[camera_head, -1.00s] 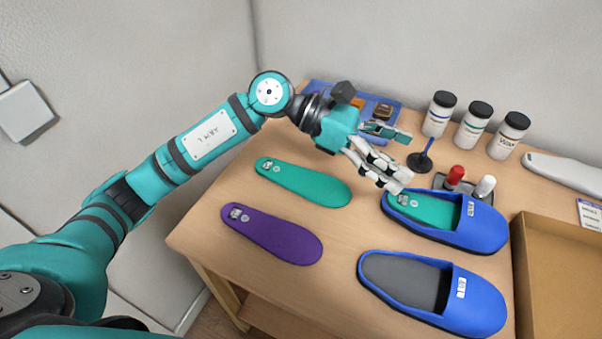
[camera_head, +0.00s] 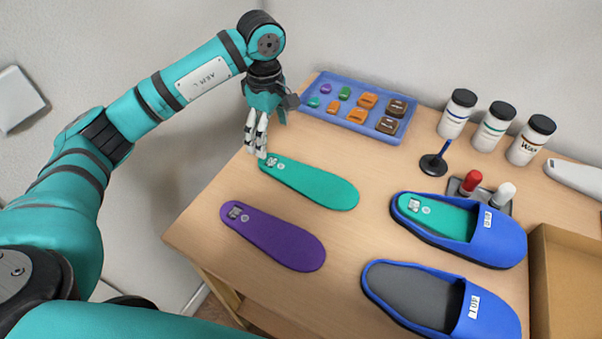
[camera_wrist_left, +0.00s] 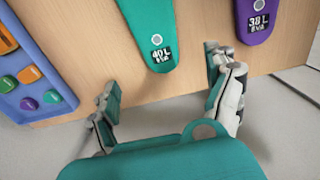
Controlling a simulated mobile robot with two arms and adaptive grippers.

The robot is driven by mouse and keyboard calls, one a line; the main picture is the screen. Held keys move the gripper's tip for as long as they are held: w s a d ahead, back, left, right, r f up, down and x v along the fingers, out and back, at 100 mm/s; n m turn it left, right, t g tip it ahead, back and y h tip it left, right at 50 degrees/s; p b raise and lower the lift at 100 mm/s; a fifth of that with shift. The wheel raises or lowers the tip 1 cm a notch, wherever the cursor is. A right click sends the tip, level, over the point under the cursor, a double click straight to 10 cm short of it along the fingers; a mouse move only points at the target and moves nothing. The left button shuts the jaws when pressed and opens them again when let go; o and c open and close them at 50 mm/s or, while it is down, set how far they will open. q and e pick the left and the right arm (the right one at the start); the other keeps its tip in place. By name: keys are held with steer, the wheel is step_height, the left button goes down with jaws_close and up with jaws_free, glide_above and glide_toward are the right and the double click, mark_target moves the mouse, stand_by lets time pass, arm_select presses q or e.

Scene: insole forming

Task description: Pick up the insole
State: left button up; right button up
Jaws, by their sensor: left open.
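My left gripper (camera_head: 257,152) is open and empty, pointing down at the labelled end of a teal insole (camera_head: 315,184) lying flat on the table. In the left wrist view that insole (camera_wrist_left: 148,25) is labelled 40 L EVA, and its end lies ahead of and between the two spread fingers (camera_wrist_left: 165,92), not gripped. A purple insole (camera_head: 275,238) lies in front of it; in the left wrist view it is labelled 38 L EVA (camera_wrist_left: 252,15). Another teal insole (camera_head: 440,218) sits inside the upper blue shoe (camera_head: 500,240). My right gripper is not in view.
A lower blue shoe (camera_head: 495,318) has a grey inside. A blue tray (camera_head: 338,117) of small coloured pieces stands at the back. Bottles (camera_head: 493,127), a dark stand (camera_head: 433,165), a red-and-white-topped holder (camera_head: 471,183) and a cardboard box (camera_head: 565,240) occupy the right.

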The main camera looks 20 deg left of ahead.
mark_target(273, 162)
arm_select(q)
step_height(273, 162, down, 3)
steer(key=shift+f, duration=0.1)
step_height(273, 162, down, 5)
steer(key=shift+s+r+p, duration=0.15)
steer(key=shift+p, duration=0.9)
steer(key=shift+a+f, duration=0.1)
steer(key=shift+f, duration=0.25)
steer(key=shift+c, duration=0.4)
steer(key=c, duration=1)
steer(key=shift+r, duration=0.15)
